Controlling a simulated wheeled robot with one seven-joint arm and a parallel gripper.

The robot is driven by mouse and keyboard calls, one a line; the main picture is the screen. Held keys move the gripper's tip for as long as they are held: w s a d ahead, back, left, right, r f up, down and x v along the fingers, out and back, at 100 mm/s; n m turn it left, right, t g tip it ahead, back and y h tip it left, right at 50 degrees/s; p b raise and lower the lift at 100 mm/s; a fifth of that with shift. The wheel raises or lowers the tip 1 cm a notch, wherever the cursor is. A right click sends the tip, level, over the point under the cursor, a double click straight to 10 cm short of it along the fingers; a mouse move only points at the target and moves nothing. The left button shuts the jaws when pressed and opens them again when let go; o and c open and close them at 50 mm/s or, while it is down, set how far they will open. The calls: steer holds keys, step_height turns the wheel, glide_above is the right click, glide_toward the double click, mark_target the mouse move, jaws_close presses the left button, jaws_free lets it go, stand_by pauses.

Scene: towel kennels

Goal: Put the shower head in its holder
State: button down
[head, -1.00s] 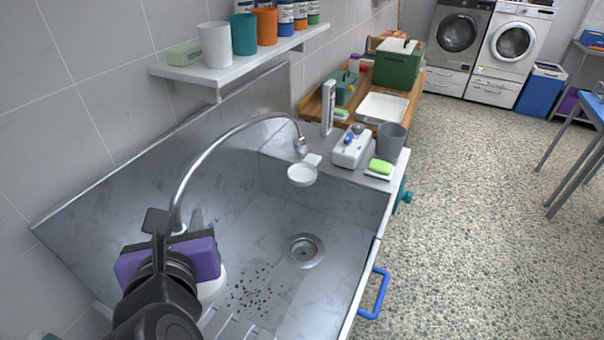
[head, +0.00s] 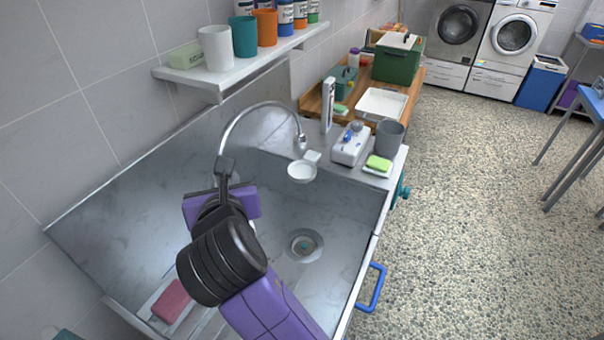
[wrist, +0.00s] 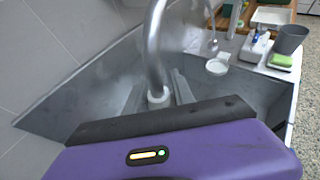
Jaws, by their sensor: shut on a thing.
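My gripper (head: 226,172) is over the left part of the steel sink (head: 345,205), in front of the curved pipe (head: 262,106). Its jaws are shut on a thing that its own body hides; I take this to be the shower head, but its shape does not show. In the wrist view, the black finger edge and purple body (wrist: 190,150) fill the lower part. A round white cup-like piece with a small bracket (head: 302,172), perhaps the holder, is at the sink's far end, below the pipe's tip and apart from my gripper.
A pink soap (head: 172,301) lies in a dish at the near left. A grey cup (head: 390,137) and green sponge (head: 378,163) stand beyond the sink. A shelf (head: 240,72) overhangs at left. The basin's middle is clear.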

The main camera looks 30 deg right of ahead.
steer(key=w+d, duration=0.9)
steer(key=d, duration=0.2)
steer(key=shift+w, duration=0.35)
steer(key=shift+r, duration=0.1)
steer(key=w+d, duration=0.9)
steer(key=d, duration=0.1)
steer(key=shift+w+d, duration=0.4)
steer(key=shift+d+b, duration=0.1)
steer(key=shift+b, duration=0.2)
steer(key=w+d+b, duration=0.6)
steer(key=w+d, duration=0.3)
steer(key=d, duration=0.1)
steer(key=shift+w+d+b, duration=0.3)
steer(key=shift+w+d, duration=0.05)
